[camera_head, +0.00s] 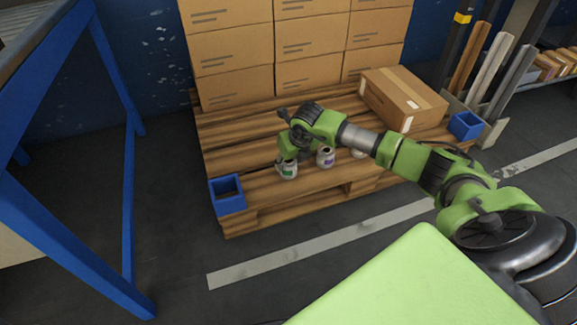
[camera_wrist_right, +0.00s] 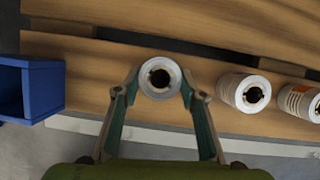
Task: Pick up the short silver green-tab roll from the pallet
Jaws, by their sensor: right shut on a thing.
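The short silver green-tab roll (camera_head: 289,173) stands upright on the front part of the wooden pallet (camera_head: 240,140), its green mark facing the head camera. My right gripper (camera_head: 286,153) reaches down over it from above and is shut on it. In the right wrist view the roll (camera_wrist_right: 160,77) sits between the two fingertips, with its dark core hole showing. I cannot see a gap under the roll. My left gripper is not in view.
A silver roll with a purple mark (camera_head: 326,157) stands just right, with another roll (camera_wrist_right: 300,103) beyond it. Stacked cartons (camera_head: 230,50) and a single carton (camera_head: 403,98) stand behind. A blue frame (camera_head: 65,245) is at left.

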